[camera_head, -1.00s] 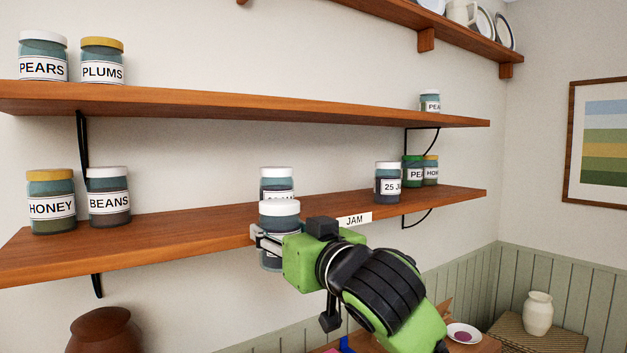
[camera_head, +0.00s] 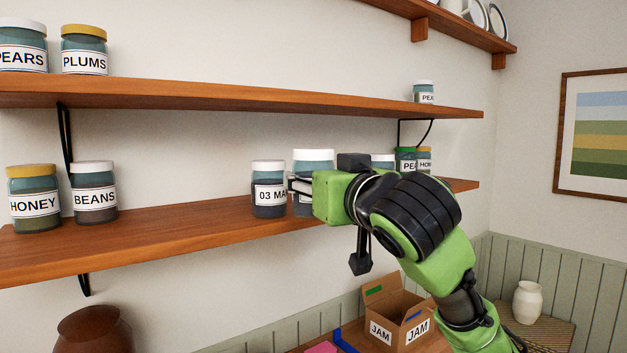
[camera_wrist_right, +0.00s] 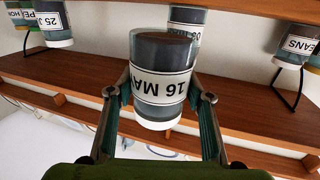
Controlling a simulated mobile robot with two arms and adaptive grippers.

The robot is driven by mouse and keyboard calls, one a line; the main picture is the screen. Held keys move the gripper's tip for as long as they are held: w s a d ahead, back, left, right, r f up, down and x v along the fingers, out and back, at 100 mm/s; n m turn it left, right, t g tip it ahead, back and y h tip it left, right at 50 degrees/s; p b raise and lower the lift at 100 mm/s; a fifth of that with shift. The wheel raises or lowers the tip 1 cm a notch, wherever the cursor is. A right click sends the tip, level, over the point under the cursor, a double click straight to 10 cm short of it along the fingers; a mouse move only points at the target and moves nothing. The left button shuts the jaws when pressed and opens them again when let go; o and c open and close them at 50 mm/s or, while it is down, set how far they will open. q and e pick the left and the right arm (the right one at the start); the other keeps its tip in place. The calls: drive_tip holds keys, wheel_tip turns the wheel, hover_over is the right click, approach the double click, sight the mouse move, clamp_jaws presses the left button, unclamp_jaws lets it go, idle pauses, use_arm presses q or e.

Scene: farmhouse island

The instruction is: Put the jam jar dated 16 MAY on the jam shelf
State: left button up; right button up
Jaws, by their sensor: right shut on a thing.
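The jam jar dated 16 MAY (camera_wrist_right: 162,82) has a white lid and a dark lower part; the wrist view shows it upside down. In the head view the same jar (camera_head: 313,160) is at the lower shelf's (camera_head: 190,225) right half, its label mostly hidden. My right gripper (camera_head: 301,185) is shut on it, with a finger on each side in the wrist view (camera_wrist_right: 160,108). I cannot tell whether its base touches the board. A 03 MAY jar (camera_head: 268,192) stands on the shelf just left of it. My left gripper is not in view.
Another white-lidded jar (camera_head: 383,159) stands right of the held jar, partly hidden by my gripper. A green-lidded jar (camera_head: 405,160) and a yellow-lidded one stand beyond. Shelf space is free between BEANS (camera_head: 94,192) and 03 MAY. A JAM box (camera_head: 398,312) stands below.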

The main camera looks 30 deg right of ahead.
drive_tip(key=w+d, duration=0.4)
drive_tip(key=w+d+p, duration=0.1)
drive_tip(key=w+d, duration=0.3)
drive_tip(key=w, duration=0.1)
drive_tip(key=w+d+f+p, duration=0.1)
drive_tip(key=w+d, duration=0.3)
drive_tip(key=d, duration=0.1)
drive_tip(key=shift+w, duration=0.2)
drive_tip(key=shift+w+d+f+p, duration=0.3)
drive_tip(key=shift+w+d+p, duration=0.4)
drive_tip(key=shift+w+d, duration=0.25)
drive_tip(key=shift+f+b, duration=0.4)
drive_tip(key=shift+f, duration=0.2)
drive_tip(key=o, duration=1.5)
drive_tip(key=shift+s, duration=0.1)
drive_tip(key=o, duration=0.6)
